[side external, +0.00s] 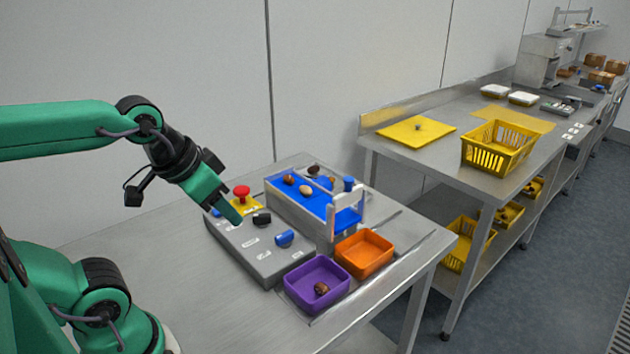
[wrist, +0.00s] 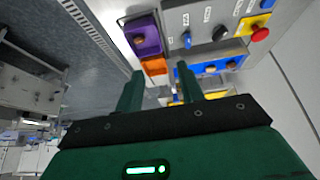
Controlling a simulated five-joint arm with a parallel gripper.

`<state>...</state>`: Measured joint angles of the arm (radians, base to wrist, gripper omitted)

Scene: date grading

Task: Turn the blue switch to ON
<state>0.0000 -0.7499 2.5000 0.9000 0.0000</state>
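A grey control panel (side external: 272,268) lies on the steel table. A blue switch (side external: 284,238) sits near its front right end, beside a black switch (side external: 262,219). In the wrist view the blue switch (wrist: 187,41) and the black switch (wrist: 219,33) show apart from the fingers. Another blue knob (side external: 216,212) shows at the panel's far left end, partly hidden by my gripper. My gripper (side external: 238,220) is tilted down above the panel, left of the black switch. In the wrist view my gripper (wrist: 160,78) has its fingers apart and nothing between them. The small labels are unreadable.
A red button (side external: 241,191) on a yellow plate stands behind my gripper. A small blue conveyor (side external: 316,200) carrying dates is behind the panel. A purple tray (side external: 302,302) with a date and an orange tray (side external: 349,260) stand right. The table's left part is clear.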

